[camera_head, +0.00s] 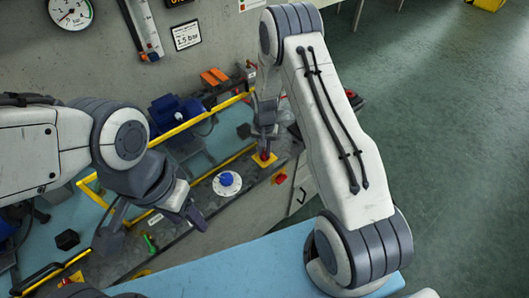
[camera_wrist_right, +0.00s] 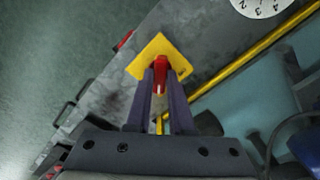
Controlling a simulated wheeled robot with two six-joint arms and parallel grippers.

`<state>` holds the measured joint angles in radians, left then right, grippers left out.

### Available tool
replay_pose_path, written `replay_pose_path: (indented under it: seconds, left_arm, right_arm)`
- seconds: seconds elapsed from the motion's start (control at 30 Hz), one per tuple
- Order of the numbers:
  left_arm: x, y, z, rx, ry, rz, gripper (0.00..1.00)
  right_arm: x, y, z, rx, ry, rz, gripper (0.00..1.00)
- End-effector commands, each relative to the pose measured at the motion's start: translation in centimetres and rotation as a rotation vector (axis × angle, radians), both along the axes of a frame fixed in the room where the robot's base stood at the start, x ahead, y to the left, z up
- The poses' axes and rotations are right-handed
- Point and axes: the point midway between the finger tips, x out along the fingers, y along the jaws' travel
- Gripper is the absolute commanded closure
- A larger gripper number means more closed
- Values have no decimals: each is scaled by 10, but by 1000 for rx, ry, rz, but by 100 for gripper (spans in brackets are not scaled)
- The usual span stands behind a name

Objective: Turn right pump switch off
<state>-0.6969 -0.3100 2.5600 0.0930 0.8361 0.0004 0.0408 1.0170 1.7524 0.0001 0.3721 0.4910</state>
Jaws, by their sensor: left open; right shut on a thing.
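The right pump switch is a red handle on a square yellow plate (camera_head: 266,161) on the grey console. In the right wrist view the red handle (camera_wrist_right: 160,68) stands between my fingertips, in front of the tilted yellow plate (camera_wrist_right: 150,50). My right gripper (camera_head: 264,150) reaches down from above and is shut on this handle; the fingers (camera_wrist_right: 160,80) hide part of it. My left gripper (camera_head: 153,222) is open and empty, over the left part of the console. Whether its fingers touch anything, I cannot tell.
A white dial with a blue knob (camera_head: 227,182) lies on the console between my grippers. A yellow rail (camera_head: 205,117) runs behind. A green lever (camera_head: 150,243) and another red-and-yellow switch (camera_head: 73,279) are at the left.

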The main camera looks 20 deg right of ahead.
Motion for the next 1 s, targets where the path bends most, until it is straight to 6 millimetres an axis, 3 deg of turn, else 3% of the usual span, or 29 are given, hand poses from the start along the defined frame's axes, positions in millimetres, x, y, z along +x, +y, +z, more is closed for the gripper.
replay_pose_path:
  seconds: [0.6,1.0]
  left_arm:
    - [0,0,-23,0,0,-1,50]
    - [0,0,-29,0,0,-1,50]
  right_arm:
    - [1,0,0,0,-1,576,100]
    - [0,0,0,0,0,825,100]
